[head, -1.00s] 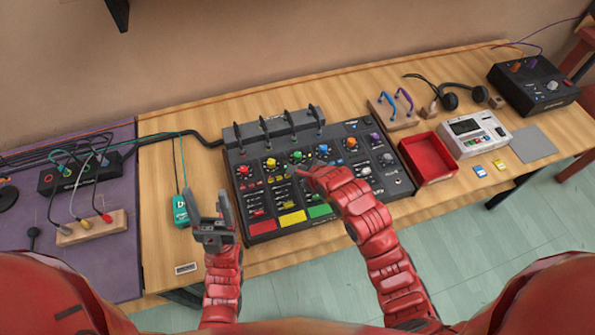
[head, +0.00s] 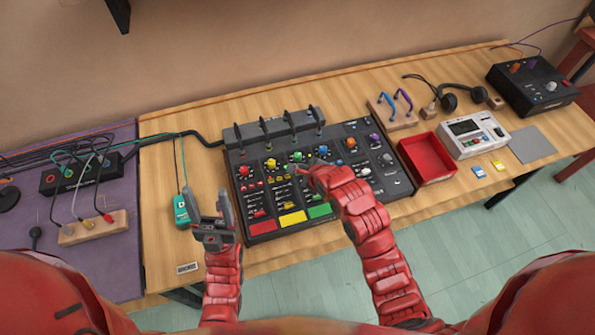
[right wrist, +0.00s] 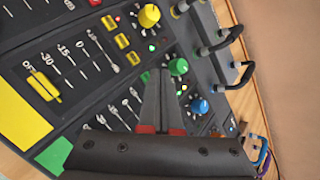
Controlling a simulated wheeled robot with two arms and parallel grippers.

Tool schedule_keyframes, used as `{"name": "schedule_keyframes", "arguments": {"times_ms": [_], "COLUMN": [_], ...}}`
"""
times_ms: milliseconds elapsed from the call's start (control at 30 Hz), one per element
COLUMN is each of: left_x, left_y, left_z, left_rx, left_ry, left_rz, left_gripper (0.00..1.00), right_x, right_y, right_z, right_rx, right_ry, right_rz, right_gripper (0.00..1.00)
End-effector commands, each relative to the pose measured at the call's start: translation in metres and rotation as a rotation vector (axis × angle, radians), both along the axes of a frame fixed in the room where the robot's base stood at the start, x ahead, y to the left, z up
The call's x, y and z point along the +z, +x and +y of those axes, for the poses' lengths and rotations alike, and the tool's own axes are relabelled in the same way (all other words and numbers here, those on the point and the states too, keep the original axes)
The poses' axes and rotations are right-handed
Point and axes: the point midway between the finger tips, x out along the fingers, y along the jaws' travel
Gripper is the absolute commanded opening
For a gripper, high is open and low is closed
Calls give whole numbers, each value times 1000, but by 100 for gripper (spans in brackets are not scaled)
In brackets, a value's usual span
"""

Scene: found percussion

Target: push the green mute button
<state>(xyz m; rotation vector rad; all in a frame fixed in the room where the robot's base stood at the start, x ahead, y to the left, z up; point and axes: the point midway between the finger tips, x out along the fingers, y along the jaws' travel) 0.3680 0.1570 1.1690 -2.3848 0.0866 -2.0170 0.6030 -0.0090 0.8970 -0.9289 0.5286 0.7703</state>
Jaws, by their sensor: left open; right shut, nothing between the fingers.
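The black mixer (head: 238,163) lies on the table with coloured knobs, small buttons and large colour pads. My right gripper (head: 299,168) is shut and empty, low over its green column, just below the green knob (head: 296,156). In the right wrist view, the shut fingertips (right wrist: 160,72) point toward the green knob (right wrist: 178,66). A sliver of a small green button (right wrist: 145,76) shows beside the fingertips; the rest of that button row is hidden by the fingers. I cannot tell whether they touch it. My left gripper (head: 206,193) is open and empty, left of the mixer.
Black cable loops (head: 291,121) rise along the mixer's back edge. A teal box (head: 181,210) lies near my left gripper. A red tray (head: 429,158) and a white device (head: 472,134) stand right of the mixer.

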Motion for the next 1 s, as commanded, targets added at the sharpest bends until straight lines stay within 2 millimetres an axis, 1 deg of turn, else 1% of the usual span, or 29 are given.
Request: {"name": "schedule_keyframes", "arguments": {"times_ms": [67,400,533,667,1000], "left_x": [4,28,34,37,36], "left_y": [0,0,0,0,0], "left_z": [0,0,0,0,0], "left_rx": [0,0,0,0,0], "left_ry": [0,0,0,0,0], "left_rz": [0,0,0,0,0], "left_gripper": [61,61,61,61,61], "right_x": [5,43,56,61,60], "right_y": [0,0,0,0,0], "right_z": [0,0,1,0,0], "right_rx": [-1,-2,0,-1,-1], "right_ry": [1,3,3,1,0], "right_rz": [-1,0,-4,-3,-1], "right_gripper": [0,0,0,0,0]}}
